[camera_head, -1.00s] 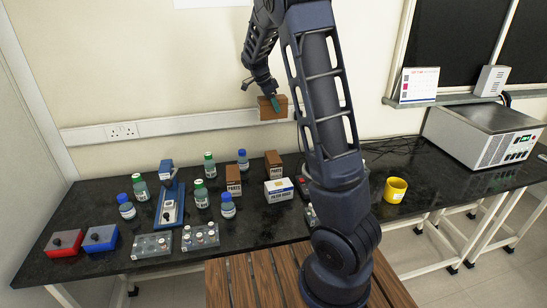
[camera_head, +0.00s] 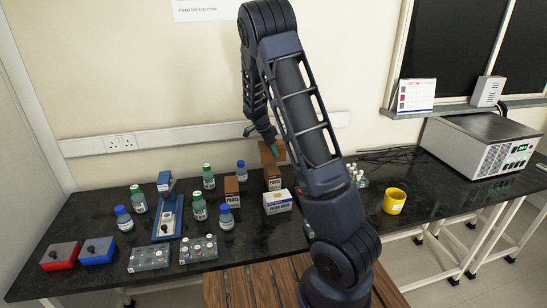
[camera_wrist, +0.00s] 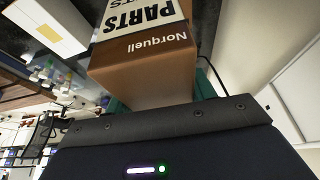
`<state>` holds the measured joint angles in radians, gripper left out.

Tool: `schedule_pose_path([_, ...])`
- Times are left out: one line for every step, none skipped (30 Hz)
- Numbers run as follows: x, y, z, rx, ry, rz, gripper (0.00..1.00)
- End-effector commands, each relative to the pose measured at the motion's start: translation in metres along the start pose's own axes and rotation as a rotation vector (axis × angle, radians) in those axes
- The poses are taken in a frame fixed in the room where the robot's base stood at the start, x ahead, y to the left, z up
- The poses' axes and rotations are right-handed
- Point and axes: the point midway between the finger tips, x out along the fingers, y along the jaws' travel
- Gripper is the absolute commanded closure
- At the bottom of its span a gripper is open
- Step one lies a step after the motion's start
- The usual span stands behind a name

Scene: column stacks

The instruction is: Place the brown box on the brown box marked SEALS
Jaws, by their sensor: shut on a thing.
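My gripper (camera_head: 273,148) is shut on a plain brown box (camera_head: 267,156) in the head view. The held box is right above another brown box (camera_head: 272,178) with a white label, at the back of the bench. I cannot tell whether the two touch. That label is too small to read surely. In the wrist view, brown cardboard (camera_wrist: 150,85) sits between the green finger pads, with upside-down "Norquell" and "PARTS" lettering beyond it. I cannot tell which box bears this lettering.
A brown PARTS box (camera_head: 231,190) stands to the left, and a white box (camera_head: 277,202) stands in front. Several bottles (camera_head: 199,208), a blue stand (camera_head: 167,215) and vial racks (camera_head: 198,249) fill the left. A yellow mug (camera_head: 394,201) stands right.

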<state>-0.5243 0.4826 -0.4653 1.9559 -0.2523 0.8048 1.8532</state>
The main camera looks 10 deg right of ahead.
Motion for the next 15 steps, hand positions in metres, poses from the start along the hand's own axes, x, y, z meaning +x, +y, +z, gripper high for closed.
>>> schedule_pose_path([0.002, 0.000, 0.001, 0.000, 0.000, 0.001, 0.74])
schedule_pose_path([0.004, 0.000, 0.002, 0.000, 0.000, 0.001, 0.74])
schedule_pose_path([0.008, 0.001, 0.003, 0.000, 0.001, 0.002, 0.74])
schedule_pose_path([0.011, 0.001, 0.004, -0.001, 0.001, 0.003, 0.74])
schedule_pose_path([0.015, 0.001, 0.006, -0.001, 0.001, 0.003, 0.74])
schedule_pose_path([0.021, 0.001, 0.008, -0.001, 0.001, 0.003, 0.74])
schedule_pose_path([0.024, 0.001, 0.010, -0.002, 0.001, 0.004, 0.74])
schedule_pose_path([0.028, 0.001, 0.012, -0.002, 0.001, 0.003, 0.74])
schedule_pose_path([0.033, 0.001, 0.014, -0.002, 0.001, 0.003, 0.74])
schedule_pose_path([0.036, 0.001, 0.015, -0.002, 0.001, 0.002, 0.74])
schedule_pose_path([0.038, 0.001, 0.016, -0.002, 0.001, 0.002, 0.74])
schedule_pose_path([0.039, 0.001, 0.016, -0.001, 0.000, 0.002, 0.74])
schedule_pose_path([0.040, 0.000, 0.016, -0.001, 0.000, 0.001, 0.74])
schedule_pose_path([0.039, 0.000, 0.016, -0.001, 0.000, 0.001, 0.74])
schedule_pose_path([0.039, 0.000, 0.016, -0.001, 0.000, 0.001, 0.74])
